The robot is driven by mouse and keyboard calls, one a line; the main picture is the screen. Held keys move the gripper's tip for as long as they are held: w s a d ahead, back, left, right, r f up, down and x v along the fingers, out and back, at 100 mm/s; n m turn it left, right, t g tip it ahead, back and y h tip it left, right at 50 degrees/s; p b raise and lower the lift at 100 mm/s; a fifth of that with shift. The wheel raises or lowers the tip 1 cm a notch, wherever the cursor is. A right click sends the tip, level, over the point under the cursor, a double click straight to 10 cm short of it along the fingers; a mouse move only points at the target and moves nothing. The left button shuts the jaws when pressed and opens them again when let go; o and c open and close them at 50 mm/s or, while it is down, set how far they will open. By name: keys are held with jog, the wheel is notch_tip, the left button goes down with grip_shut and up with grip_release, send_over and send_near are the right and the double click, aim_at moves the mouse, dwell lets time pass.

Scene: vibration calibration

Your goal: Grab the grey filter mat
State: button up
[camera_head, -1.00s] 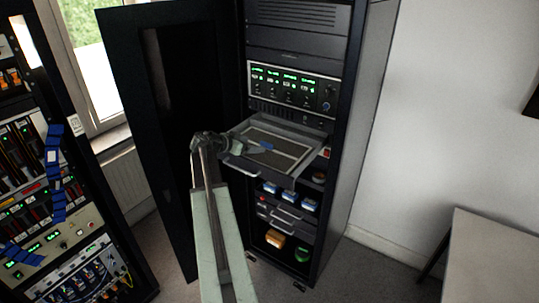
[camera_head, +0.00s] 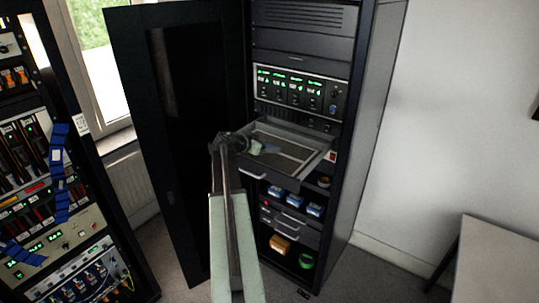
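An open drawer (camera_head: 318,160) stands pulled out of the black rack cabinet at mid-height. A flat grey panel (camera_head: 292,149), which looks like the grey filter mat, lies inside it. A small blue patch shows beside the fingers. My arm reaches up from the bottom of the picture, and my gripper (camera_head: 264,149) is over the left part of the drawer, at or just above the panel. The wrist hides the drawer's left corner. The fingers are too small and dark to show whether they are open or touching the mat.
The cabinet door (camera_head: 180,140) stands open at left, close to my arm. A lit control panel (camera_head: 300,88) sits above the drawer. Blue-and-white items (camera_head: 276,191) and small drawers lie below. Another rack (camera_head: 40,190) is far left, and a table (camera_head: 500,265) is at right.

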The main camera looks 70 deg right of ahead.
jog(key=c, duration=1.1)
notch_tip(320, 180, up, 12)
jog(key=p, duration=1.2)
jog(key=w+a, duration=0.2)
jog(key=a, duration=0.7)
jog(key=w+a, duration=0.3)
jog(key=a, duration=0.7)
jog(key=shift+a+f, duration=0.15)
jog(key=shift+f, duration=0.1)
